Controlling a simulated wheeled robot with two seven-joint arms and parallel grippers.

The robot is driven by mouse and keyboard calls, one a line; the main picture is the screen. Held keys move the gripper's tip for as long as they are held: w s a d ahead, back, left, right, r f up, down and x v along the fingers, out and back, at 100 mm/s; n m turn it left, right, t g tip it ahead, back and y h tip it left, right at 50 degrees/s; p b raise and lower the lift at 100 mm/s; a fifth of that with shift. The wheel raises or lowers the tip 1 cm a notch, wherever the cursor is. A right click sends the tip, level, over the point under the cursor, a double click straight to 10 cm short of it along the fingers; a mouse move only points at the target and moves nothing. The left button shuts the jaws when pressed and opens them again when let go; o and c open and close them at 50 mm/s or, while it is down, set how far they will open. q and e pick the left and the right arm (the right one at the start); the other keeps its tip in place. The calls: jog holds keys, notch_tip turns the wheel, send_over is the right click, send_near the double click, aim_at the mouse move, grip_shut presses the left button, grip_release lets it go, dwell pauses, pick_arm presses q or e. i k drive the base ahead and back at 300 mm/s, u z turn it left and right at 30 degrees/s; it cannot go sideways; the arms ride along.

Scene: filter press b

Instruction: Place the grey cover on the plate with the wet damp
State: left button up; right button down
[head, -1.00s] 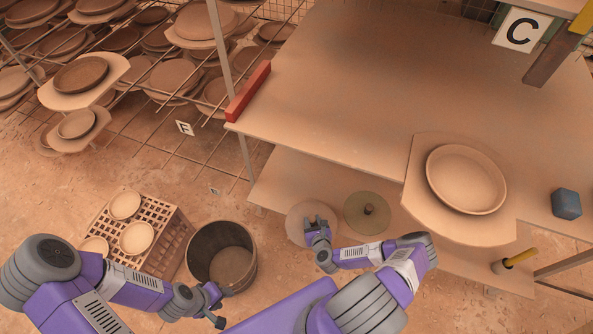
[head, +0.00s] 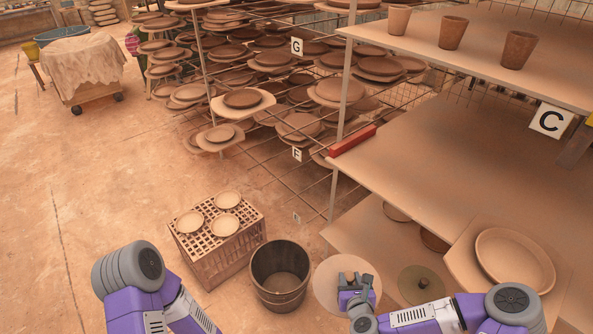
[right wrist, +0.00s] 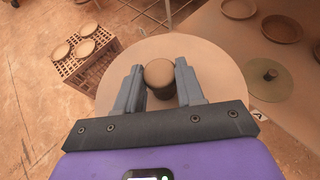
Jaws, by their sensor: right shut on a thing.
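My right gripper (head: 355,279) is shut on the knob (right wrist: 159,73) of a pale round cover (head: 328,286), one finger on each side. The cover looks flat and greyish beige, and it also shows in the right wrist view (right wrist: 213,72), raised beside the lower shelf. A second, greenish cover with a dark knob (head: 421,284) lies to its right. Two plates lie deeper on the lower shelf: one lighter (head: 397,212) and one darker brown (head: 435,241), partly hidden by the upper shelf. I cannot tell for sure which is damp. My left gripper is out of view.
A large bowl-like plate (head: 515,259) sits on a board at the upper shelf's edge. A bucket (head: 281,276) stands left of the held cover. A perforated crate (head: 213,257) carries three small dishes. The upper shelf (head: 455,165) overhangs the lower one.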

aim_at(243, 95)
jog(key=u, duration=0.5)
jog(key=k, duration=0.6)
jog(key=u, duration=0.9)
jog(key=i, duration=1.3)
jog(key=u, duration=0.4)
jog(key=i, duration=3.45)
jog(key=z, duration=1)
jog(key=i, duration=1.1)
jog(key=z, duration=1.75)
jog(key=i, duration=0.85)
jog(key=z, duration=0.55)
